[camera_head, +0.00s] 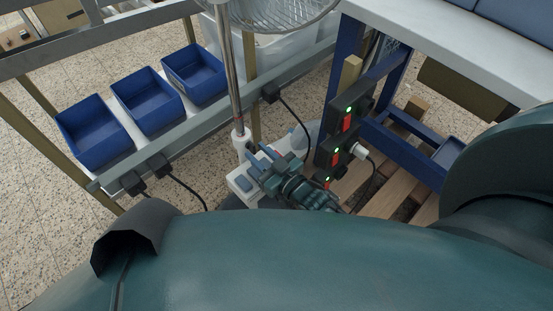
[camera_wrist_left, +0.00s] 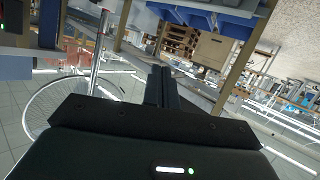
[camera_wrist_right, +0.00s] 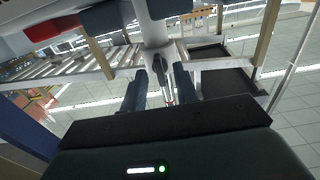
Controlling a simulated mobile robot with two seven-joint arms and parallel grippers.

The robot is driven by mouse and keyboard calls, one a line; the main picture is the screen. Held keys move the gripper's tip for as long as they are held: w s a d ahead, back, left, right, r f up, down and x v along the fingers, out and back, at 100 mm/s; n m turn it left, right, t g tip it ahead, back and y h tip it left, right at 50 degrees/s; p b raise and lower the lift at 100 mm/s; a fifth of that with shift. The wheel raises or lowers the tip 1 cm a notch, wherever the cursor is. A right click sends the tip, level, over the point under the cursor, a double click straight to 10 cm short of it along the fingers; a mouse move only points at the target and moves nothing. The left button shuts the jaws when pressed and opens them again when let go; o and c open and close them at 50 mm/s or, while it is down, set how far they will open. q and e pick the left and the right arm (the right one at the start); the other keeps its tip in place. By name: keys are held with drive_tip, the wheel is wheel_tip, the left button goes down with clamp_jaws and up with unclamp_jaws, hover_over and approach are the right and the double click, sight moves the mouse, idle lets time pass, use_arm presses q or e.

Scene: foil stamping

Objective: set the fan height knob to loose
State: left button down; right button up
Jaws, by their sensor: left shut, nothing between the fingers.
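The fan's chrome pole (camera_head: 235,85) rises from a white collar (camera_head: 241,139) above the pale fan base (camera_head: 240,184). My right gripper (camera_head: 262,165) is close to the lower pole, just right of the collar. In the right wrist view its two dark fingers (camera_wrist_right: 158,90) stand apart. A slim grey part, perhaps the height knob, shows between them below the white column (camera_wrist_right: 152,28); contact cannot be seen. In the head view the knob cannot be made out clearly. My left gripper (camera_wrist_left: 161,86) is shut and empty in the left wrist view, pointing away from the fan.
Blue bins (camera_head: 193,75) stand on a rack at the left. Black power strips (camera_head: 345,118) with green lights are right of my right gripper, with cables near it. The fan's wire guard (camera_head: 275,12) is overhead. A wooden pallet (camera_head: 392,180) lies under the white-topped table at right.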

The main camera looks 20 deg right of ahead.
use_arm(q)
drive_tip(key=shift+w+d+f+g+p, duration=0.2)
drive_tip(key=shift+d+f+g+p, duration=0.1)
drive_tip(key=shift+p, duration=0.25)
use_arm(e)
drive_tip(key=v, duration=1.2)
use_arm(q)
drive_tip(key=shift+r, duration=0.1)
